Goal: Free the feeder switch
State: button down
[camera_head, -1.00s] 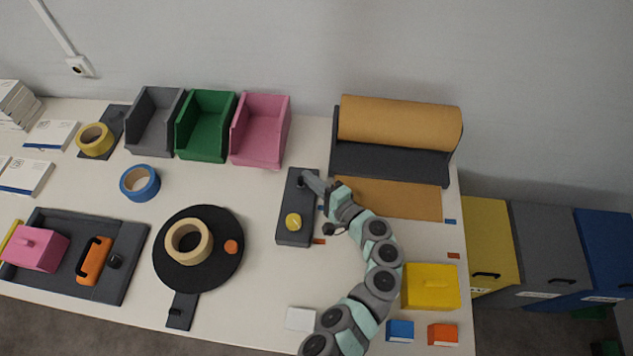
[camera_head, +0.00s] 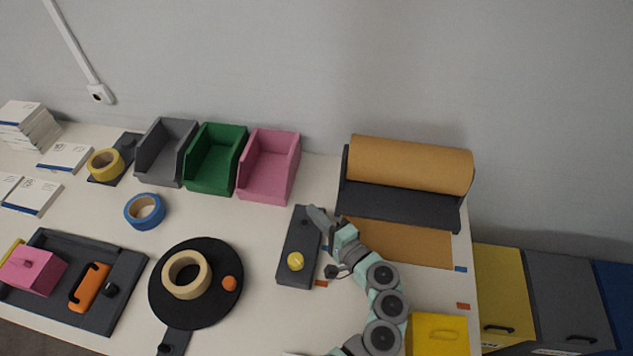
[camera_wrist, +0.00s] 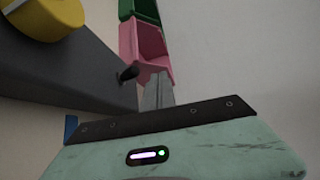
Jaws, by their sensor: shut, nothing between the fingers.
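A long dark grey box (camera_head: 299,242) with a round yellow knob (camera_head: 295,261) lies on the table in front of the pink bin. It looks like the feeder switch unit, but no label shows. A small black peg (camera_head: 304,222) is at its far end. In the wrist view the box (camera_wrist: 75,75) fills the upper left, with the yellow knob (camera_wrist: 50,18) on top and the peg (camera_wrist: 128,73) sticking out towards my fingers. My gripper (camera_head: 315,213) is shut and empty, just right of the peg end. Its fingers (camera_wrist: 158,88) show beside the peg, apparently apart from it.
Pink (camera_head: 268,168), green and grey bins stand behind. A brown paper roll (camera_head: 408,165) on a dark holder stands right, its sheet (camera_head: 395,243) lying beside my arm. A black turntable (camera_head: 215,308) with a tape roll is left. A yellow box (camera_head: 436,335) is near my arm.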

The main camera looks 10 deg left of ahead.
aim_at(316, 227)
notch_tip(316, 227, up, 17)
jog(key=p, duration=0.2)
jog(key=shift+f+p, duration=0.15)
jog(key=shift+p, duration=0.2)
